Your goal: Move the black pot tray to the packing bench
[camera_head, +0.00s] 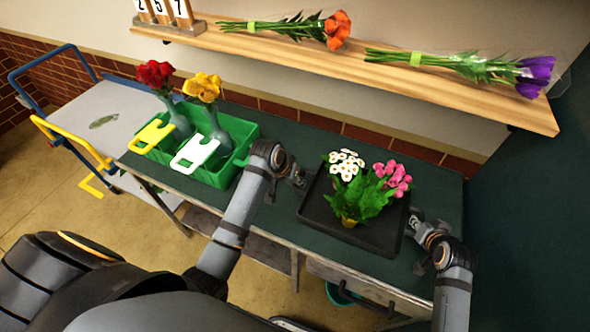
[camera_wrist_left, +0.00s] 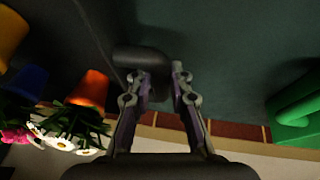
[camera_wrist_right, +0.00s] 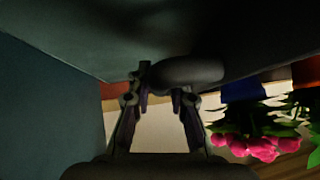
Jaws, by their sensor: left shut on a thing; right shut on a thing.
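The black pot tray (camera_head: 375,239) sits on the right part of the dark green bench top in the head view. It holds white daisies (camera_head: 346,165), pink flowers (camera_head: 397,176) and a leafy green fern (camera_head: 362,196) in pots. My left gripper (camera_head: 297,181) is at the tray's left side, shut on its black handle, which shows in the left wrist view (camera_wrist_left: 140,57). My right gripper (camera_head: 418,224) is at the tray's right side, shut on the other handle, seen in the right wrist view (camera_wrist_right: 188,73). I cannot tell whether the tray touches the bench.
A green crate (camera_head: 213,177) with red and yellow flowers in vases and yellow and white tags stands left of the tray. A wooden shelf (camera_head: 340,67) with two bouquets runs along the wall. A cart (camera_head: 100,118) stands at far left.

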